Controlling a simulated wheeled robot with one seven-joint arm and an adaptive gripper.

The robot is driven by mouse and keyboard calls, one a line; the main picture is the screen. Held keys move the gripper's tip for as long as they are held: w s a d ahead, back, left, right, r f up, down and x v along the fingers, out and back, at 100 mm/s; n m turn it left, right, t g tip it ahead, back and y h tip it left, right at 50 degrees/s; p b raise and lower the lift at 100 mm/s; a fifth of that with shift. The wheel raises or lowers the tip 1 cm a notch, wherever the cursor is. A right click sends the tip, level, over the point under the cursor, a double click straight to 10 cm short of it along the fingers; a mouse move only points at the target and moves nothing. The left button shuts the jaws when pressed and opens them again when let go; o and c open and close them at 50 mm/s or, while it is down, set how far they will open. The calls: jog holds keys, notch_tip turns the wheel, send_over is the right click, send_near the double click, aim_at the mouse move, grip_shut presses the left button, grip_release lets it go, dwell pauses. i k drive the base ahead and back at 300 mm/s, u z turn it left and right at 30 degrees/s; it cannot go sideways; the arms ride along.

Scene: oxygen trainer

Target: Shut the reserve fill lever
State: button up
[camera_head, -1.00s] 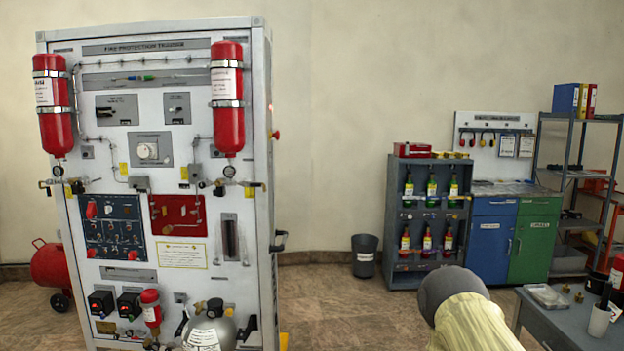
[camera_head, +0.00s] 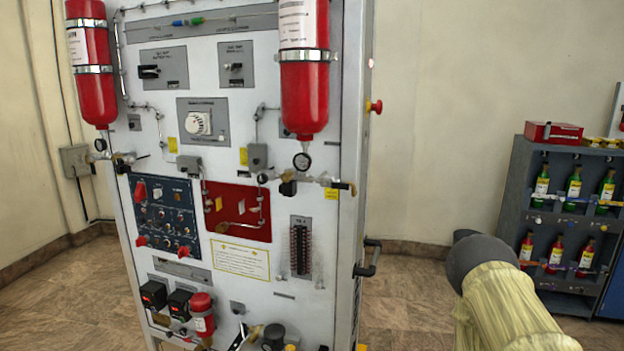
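A tall white trainer panel (camera_head: 235,160) stands left of centre. I cannot tell which lever is the reserve fill lever, as the labels are too small to read. A pipe fitting with a valve handle (camera_head: 345,187) sits under the right red cylinder (camera_head: 304,75). A similar valve (camera_head: 122,158) sits under the left red cylinder (camera_head: 90,65). More fittings and a pale lever (camera_head: 248,334) show at the panel's bottom, partly cut off by the frame. My arm, with a dark rounded end and a pale yellow cover, is at lower right. My gripper is not in view.
A black handle (camera_head: 368,258) sticks out from the panel's right side, below a red knob (camera_head: 374,106). A grey rack (camera_head: 560,220) with small bottles stands at the right. Open floor (camera_head: 415,300) lies between panel and rack.

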aim_at(325, 183)
jog(key=z, duration=0.85)
jog(key=i, duration=0.4)
jog(key=u, duration=0.95)
